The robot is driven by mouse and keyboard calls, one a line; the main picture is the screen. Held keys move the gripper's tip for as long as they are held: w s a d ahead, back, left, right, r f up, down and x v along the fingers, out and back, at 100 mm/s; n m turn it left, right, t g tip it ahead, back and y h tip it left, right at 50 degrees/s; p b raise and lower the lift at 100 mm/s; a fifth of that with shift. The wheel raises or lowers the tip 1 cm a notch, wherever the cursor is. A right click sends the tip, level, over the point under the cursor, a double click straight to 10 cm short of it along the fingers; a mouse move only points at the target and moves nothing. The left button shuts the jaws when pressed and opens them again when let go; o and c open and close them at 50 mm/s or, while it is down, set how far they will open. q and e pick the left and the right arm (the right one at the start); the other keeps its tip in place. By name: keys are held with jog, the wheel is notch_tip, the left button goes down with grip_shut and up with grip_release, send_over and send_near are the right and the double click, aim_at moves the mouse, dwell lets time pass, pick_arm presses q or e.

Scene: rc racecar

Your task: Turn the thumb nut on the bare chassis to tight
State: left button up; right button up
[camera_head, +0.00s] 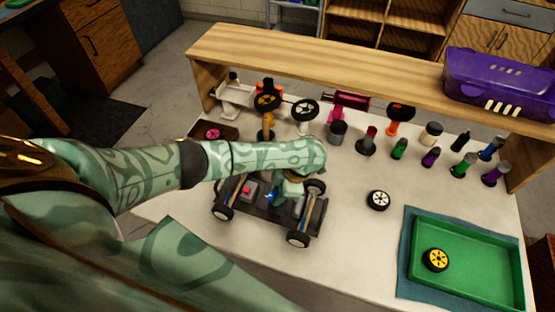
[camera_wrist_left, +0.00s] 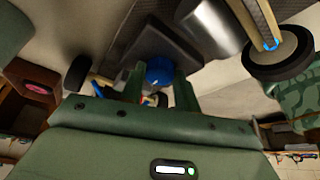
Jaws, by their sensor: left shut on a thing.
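The bare chassis (camera_head: 262,219) is a dark plate with wheels, standing on the white table in the head view. It carries a small red part, a silver part and strips along its sides. My left gripper (camera_head: 274,195) reaches down over its middle, and my arm hides part of the far side. In the left wrist view the two green fingers (camera_wrist_left: 158,88) are shut on a blue round knob, the thumb nut (camera_wrist_left: 159,72), against the dark chassis plate (camera_wrist_left: 135,25). Its blue also shows beside the gripper in the head view (camera_head: 270,197). My right gripper is out of view.
A loose wheel (camera_head: 378,200) lies right of the chassis. A green tray (camera_head: 470,290) holding a yellow-hubbed wheel (camera_head: 436,260) is at the front right. Several coloured bottles and parts line the back under a wooden shelf (camera_head: 330,61) bearing a purple car body (camera_head: 500,85).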

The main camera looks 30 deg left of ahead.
pick_arm(q)
jog(key=shift+d+m+t, duration=0.1)
jog(key=shift+m+t, duration=0.3)
jog(key=shift+m, duration=0.6)
jog(key=shift+s, duration=0.1)
jog(key=o, duration=1)
jog(key=shift+c, duration=0.2)
jog(key=shift+r, duration=0.1)
jog(key=p+v, duration=0.7)
jog(key=v, duration=0.9)
jog(key=shift+d, duration=0.35)
